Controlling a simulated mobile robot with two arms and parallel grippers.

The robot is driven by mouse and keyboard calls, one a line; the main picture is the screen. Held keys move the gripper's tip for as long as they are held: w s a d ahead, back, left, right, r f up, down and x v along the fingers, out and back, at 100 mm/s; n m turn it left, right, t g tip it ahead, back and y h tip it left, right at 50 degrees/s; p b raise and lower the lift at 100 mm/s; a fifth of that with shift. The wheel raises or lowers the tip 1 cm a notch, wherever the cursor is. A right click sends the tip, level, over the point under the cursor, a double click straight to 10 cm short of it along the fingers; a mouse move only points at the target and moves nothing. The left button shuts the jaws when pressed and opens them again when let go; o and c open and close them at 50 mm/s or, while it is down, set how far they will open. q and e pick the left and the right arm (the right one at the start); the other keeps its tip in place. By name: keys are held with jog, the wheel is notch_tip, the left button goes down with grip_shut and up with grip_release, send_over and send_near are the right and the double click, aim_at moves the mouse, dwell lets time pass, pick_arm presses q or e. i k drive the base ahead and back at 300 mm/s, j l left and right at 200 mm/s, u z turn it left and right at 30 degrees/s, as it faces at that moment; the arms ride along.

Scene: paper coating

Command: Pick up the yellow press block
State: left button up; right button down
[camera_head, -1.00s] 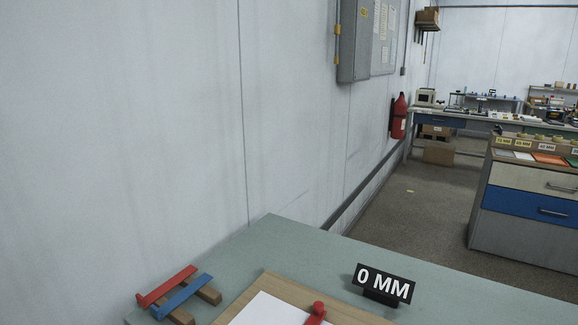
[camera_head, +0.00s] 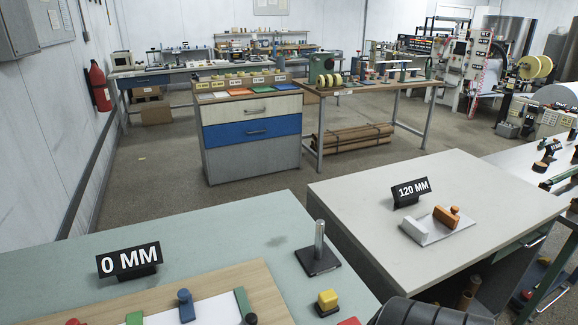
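The yellow press block (camera_head: 327,299) sits on the green table (camera_head: 226,226), near its right edge at the bottom of the head view. It has a yellow top on a dark base. A dark rounded part, likely of my own arm, shows at the bottom edge just right of it. Neither gripper's fingers are in view.
A metal post on a black base (camera_head: 318,252) stands behind the block. A wooden board (camera_head: 226,281) with white paper and coloured knobs lies to the left, by the "0 MM" sign (camera_head: 129,261). A grey table (camera_head: 440,184) bears a "120 MM" sign (camera_head: 411,192) and an orange block (camera_head: 446,216).

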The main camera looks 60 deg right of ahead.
aim_at(326, 305)
jog(key=z, duration=2)
jog(key=l+u, duration=0.45)
jog(key=k+l+u, duration=0.1)
jog(key=l+u, duration=0.15)
jog(key=u, duration=0.2)
